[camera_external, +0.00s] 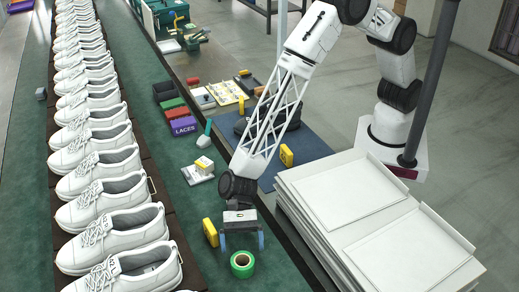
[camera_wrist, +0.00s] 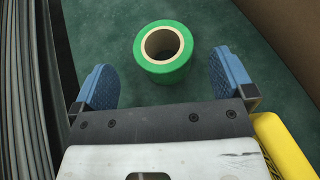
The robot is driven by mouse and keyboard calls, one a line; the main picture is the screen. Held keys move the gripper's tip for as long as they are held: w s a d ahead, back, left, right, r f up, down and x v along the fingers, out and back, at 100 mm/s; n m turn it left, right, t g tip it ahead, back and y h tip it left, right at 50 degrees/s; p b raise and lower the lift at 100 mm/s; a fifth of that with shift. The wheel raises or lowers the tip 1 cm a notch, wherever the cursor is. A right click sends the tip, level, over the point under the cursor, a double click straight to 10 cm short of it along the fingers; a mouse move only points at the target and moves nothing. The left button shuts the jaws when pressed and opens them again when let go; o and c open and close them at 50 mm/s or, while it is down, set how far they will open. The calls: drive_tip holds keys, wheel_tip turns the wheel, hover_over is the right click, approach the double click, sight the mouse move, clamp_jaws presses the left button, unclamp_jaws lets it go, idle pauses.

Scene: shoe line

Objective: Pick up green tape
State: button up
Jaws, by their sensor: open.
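The green tape (camera_external: 242,264) is a roll with a pale core, lying flat on the green work surface at the lower middle of the external view. In the wrist view the green tape (camera_wrist: 163,50) is just ahead of the fingertips, between their lines. My gripper (camera_external: 242,241) is open and empty, with blue finger pads, and points down close to the roll. In the wrist view my gripper (camera_wrist: 163,82) shows its two fingers wide apart, with the roll narrower than the gap. No contact with the tape is visible.
A yellow object (camera_external: 210,232) stands left of my gripper and shows at lower right in the wrist view (camera_wrist: 285,145). A stack of white boxes (camera_external: 345,215) stands close on the right.

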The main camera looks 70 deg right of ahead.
sight(243, 269)
drive_tip(key=shift+x, duration=2.55)
drive_tip(key=shift+w, duration=0.1)
drive_tip(key=c, duration=1)
drive_tip(key=shift+r, duration=0.1)
drive_tip(key=shift+r, duration=4.9)
